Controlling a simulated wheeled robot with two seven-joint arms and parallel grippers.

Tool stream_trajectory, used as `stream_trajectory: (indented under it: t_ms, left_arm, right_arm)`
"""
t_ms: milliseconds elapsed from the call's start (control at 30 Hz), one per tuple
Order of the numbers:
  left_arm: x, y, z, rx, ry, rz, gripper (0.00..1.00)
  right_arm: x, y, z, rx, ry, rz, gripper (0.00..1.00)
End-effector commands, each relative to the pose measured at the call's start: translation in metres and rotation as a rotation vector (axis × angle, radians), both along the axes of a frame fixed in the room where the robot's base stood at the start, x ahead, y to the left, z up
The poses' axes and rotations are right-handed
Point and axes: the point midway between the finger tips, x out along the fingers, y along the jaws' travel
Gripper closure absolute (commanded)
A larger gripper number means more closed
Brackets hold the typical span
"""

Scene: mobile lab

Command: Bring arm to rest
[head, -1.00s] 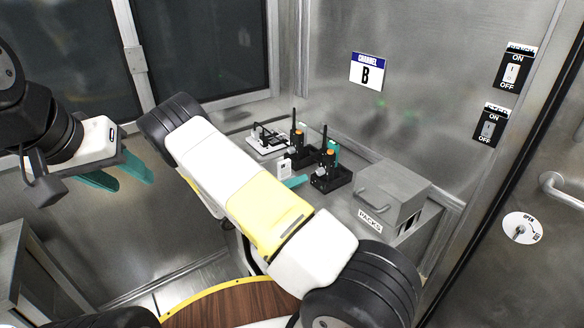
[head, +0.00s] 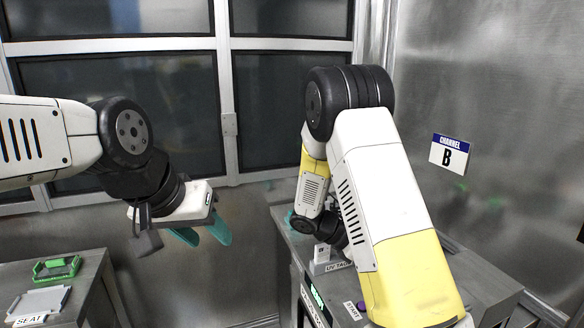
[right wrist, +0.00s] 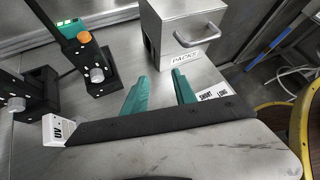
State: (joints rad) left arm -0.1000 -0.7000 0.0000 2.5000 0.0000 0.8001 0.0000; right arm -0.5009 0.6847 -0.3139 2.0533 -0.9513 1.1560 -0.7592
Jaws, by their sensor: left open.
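My left gripper (head: 204,236) hangs at the left in the head view, its two teal fingers apart and empty, in the air before the metal wall. My right arm (head: 385,200) crosses the right half of the head view. It hides most of its own gripper there. In the right wrist view my right gripper (right wrist: 160,88) has its teal fingers apart with nothing between them, above the metal bench top.
In the right wrist view, a metal PACKS box (right wrist: 183,28) stands beyond the fingers, and black radio holders (right wrist: 97,68) stand left. A side bench (head: 92,282) at left holds a green frame (head: 56,267) and a grey SEAT plate (head: 40,300).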

Motion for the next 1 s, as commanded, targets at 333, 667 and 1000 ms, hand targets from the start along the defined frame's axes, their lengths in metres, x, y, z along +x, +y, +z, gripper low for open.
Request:
stream_trajectory:
  t_ms: [333,667,1000]
  left_arm:
    - [0.000,0.000,0.000,0.000,0.000,0.000,0.54]
    - [0.000,0.000,0.000,0.000,0.000,0.000,0.54]
    - [0.000,0.000,0.000,0.000,0.000,0.000,0.54]
  right_arm:
    - [-0.062,0.025,0.066,0.430,-0.428,-0.497,0.67]
    - [-0.111,0.060,0.135,0.800,-0.790,-0.956,0.67]
    - [-0.155,0.091,0.197,1.133,-1.071,-1.361,0.67]
